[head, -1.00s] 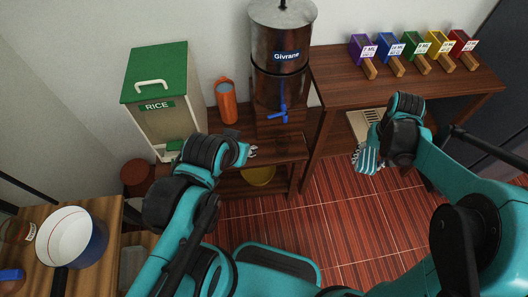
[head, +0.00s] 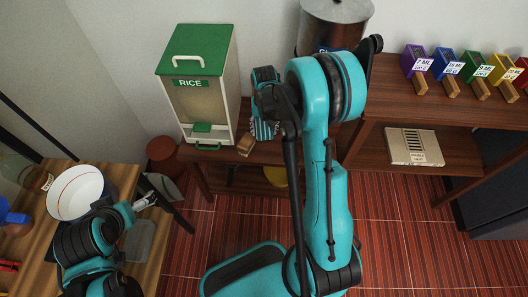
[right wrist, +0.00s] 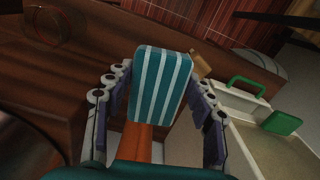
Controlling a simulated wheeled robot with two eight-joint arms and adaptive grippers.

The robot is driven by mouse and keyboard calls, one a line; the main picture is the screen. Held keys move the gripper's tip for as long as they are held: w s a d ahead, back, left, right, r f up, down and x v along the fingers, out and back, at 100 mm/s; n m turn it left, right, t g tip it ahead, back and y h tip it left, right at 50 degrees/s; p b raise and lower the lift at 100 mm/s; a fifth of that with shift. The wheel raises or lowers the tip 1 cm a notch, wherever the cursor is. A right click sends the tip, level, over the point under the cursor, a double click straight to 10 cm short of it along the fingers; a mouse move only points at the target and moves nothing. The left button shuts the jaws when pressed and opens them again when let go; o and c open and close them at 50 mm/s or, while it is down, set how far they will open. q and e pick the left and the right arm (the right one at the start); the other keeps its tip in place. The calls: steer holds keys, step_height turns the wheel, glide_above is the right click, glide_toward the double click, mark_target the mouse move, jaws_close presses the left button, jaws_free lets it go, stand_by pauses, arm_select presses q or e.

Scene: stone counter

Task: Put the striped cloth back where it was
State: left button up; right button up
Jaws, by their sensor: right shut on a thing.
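The teal-and-white striped cloth (head: 264,129) is in my right gripper (head: 262,122), just right of the rice dispenser (head: 198,93). In the right wrist view the cloth (right wrist: 160,85) shows flat between the two fingers (right wrist: 157,110), in front of the orange bottle (right wrist: 140,140). In the head view my right gripper and arm hide the bottle. The cloth is over or close to the dark wooden stand (head: 225,155); I cannot tell whether it touches. My left gripper (head: 146,200) is beside the white-and-blue pot (head: 75,190); its fingers are too small to read.
A small wooden piece (head: 246,145) sits at the dispenser's front. My right arm partly covers the metal urn (head: 335,25). The right table holds several coloured boxes (head: 448,65); a pale labelled package (head: 415,147) lies on its lower shelf.

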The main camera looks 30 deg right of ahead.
steer(key=m+b, duration=0.1)
glide_toward(270, 151)
step_height(270, 151, down, 2)
steer(key=b, duration=0.3)
steer(key=shift+d+f+m, duration=0.1)
steer(key=shift+m, duration=0.2)
step_height(270, 151, down, 4)
steer(key=shift+f+b, duration=0.1)
steer(key=shift+b, duration=0.7)
steer(key=o, duration=1.1)
